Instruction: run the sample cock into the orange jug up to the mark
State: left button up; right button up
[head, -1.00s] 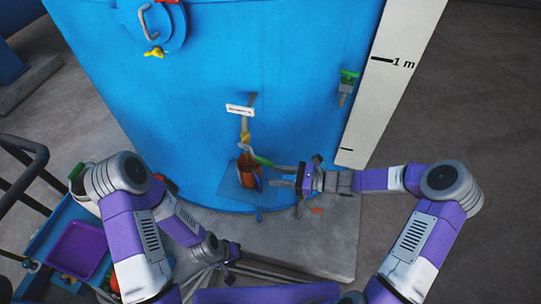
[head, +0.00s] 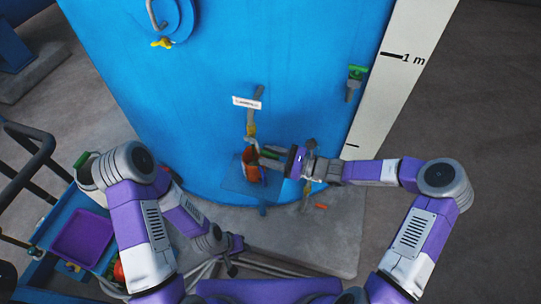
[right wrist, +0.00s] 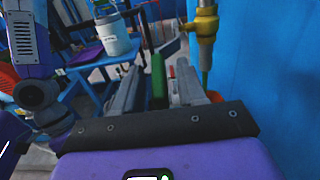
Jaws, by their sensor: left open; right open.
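The sample cock (head: 251,130) sticks out of the blue tank below a white label, with a yellow body; in the right wrist view its brass-yellow body (right wrist: 205,25) is at upper right. Its green lever (right wrist: 158,78) stands between the fingers of my right gripper (right wrist: 157,85), which is open; I cannot tell whether they touch it. In the head view my right gripper (head: 270,160) partly covers the lever. The orange jug (head: 250,168) stands below the cock on a small shelf; its mark and level cannot be made out. My left gripper (head: 237,244) is open, low, away from the jug.
The blue tank (head: 200,100) fills the middle. Another green-handled valve (head: 355,73) is on its right side, near a white height scale (head: 405,60). A blue cart with a purple tray (head: 82,235) stands at lower left. An orange piece (head: 321,206) lies on the plinth.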

grip_shut()
notch_tip(320, 180, up, 3)
jog(key=h+p, duration=0.1)
jog(key=p, duration=0.2)
jog(key=h+p, duration=0.1)
jog(key=p, duration=0.2)
jog(key=shift+d+f+g+h, duration=0.2)
jog(key=shift+g+h, duration=0.1)
jog(key=shift+g, duration=0.1)
jog(key=shift+h+p, duration=0.3)
jog(key=shift+p, duration=0.2)
grip_release()
